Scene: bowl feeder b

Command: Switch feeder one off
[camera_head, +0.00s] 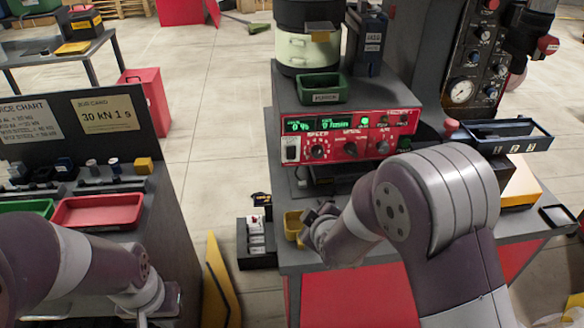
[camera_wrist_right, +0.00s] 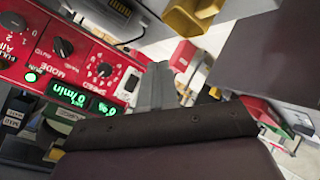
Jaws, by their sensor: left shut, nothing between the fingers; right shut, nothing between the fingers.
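The red feeder control panel (camera_head: 345,133) is on the right bench in the head view. The panel also shows turned over in the right wrist view (camera_wrist_right: 75,70), with the rocker (camera_wrist_right: 131,83) near my fingers. My right gripper (camera_wrist_right: 158,85) is shut and empty, close to the panel's switch end; contact cannot be told. In the head view it is partly hidden by its wrist. My left gripper (camera_head: 160,305) is shut, low at the left bench.
A cream and black bowl feeder (camera_head: 308,50) and a green bin (camera_head: 320,88) stand above the panel. A yellow bin (camera_head: 292,226) is beside my right wrist. A red tray (camera_head: 98,210) lies on the left bench.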

